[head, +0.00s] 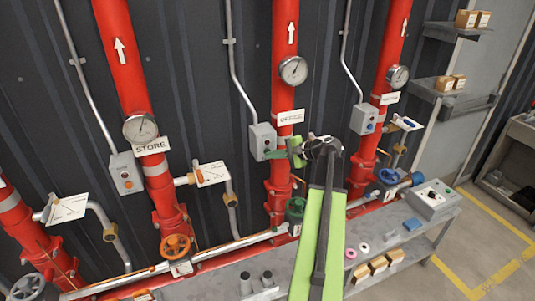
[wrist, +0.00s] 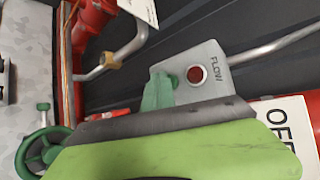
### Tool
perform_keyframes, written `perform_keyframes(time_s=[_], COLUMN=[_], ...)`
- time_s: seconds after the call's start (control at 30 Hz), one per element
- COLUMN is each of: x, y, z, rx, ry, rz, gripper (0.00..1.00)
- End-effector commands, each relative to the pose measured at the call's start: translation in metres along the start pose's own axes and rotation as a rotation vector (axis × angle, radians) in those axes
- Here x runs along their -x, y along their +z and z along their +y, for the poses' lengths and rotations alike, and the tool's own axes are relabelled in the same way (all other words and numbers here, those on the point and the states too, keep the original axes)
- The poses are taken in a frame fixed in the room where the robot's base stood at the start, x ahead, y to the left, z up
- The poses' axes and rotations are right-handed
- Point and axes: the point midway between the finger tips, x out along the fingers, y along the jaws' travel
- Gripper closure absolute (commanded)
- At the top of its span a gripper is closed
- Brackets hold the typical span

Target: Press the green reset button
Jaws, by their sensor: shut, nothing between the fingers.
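The green reset button (wrist: 158,92) sticks out of a grey box (wrist: 215,62) marked FLOW, beside a dark red round lamp (wrist: 197,74) in the wrist view. In the head view the box (head: 261,138) is on the middle red pipe, with the dark green button (head: 275,155) low on it. My gripper (head: 295,151) is shut and empty, just right of the button. In the wrist view its green and dark grey body (wrist: 165,140) covers the button's lower end. I cannot tell whether they touch.
A pressure gauge (head: 293,70) sits above on the middle pipe. A green valve wheel (head: 295,209) is below. Similar boxes stand on the left pipe (head: 126,173) and right pipe (head: 363,119). A grey control box (head: 433,199) rests on the bench at right.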

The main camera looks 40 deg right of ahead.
Motion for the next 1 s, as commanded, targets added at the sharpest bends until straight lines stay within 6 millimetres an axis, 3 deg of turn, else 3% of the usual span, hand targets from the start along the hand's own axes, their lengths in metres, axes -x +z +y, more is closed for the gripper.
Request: perform_keyframes(time_s=[0.63,1.0], x=[0.013,0.037], y=[0.009,0.028], z=[0.010,0.028], rx=[0.000,0.000], ry=[0.000,0.000], rz=[0.001,0.001], gripper=[1.00,1.00])
